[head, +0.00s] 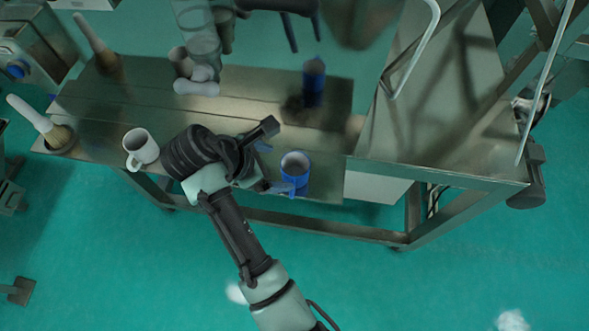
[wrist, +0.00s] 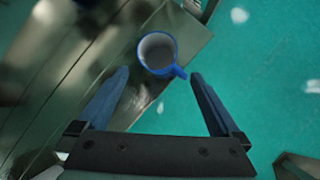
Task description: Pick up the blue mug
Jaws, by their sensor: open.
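The blue mug (head: 296,172) stands upright near the front edge of the metal table in the head view, just right of my gripper (head: 268,166). Its inside is pale and it looks empty. In the wrist view the blue mug (wrist: 157,53) lies ahead of the fingertips, with its handle pointing down and right. My gripper (wrist: 157,75) is open with nothing between its blue fingers. The mug's body sits beyond the tips; its handle end is near the right fingertip. I cannot tell whether they touch.
A white mug (head: 141,148) stands left of my arm on the table (head: 110,115). A mortar with a pestle (head: 55,136) is at the far left. A dark blue object (head: 314,80) and clear vessels stand behind. A large metal frame (head: 470,172) rises at the right.

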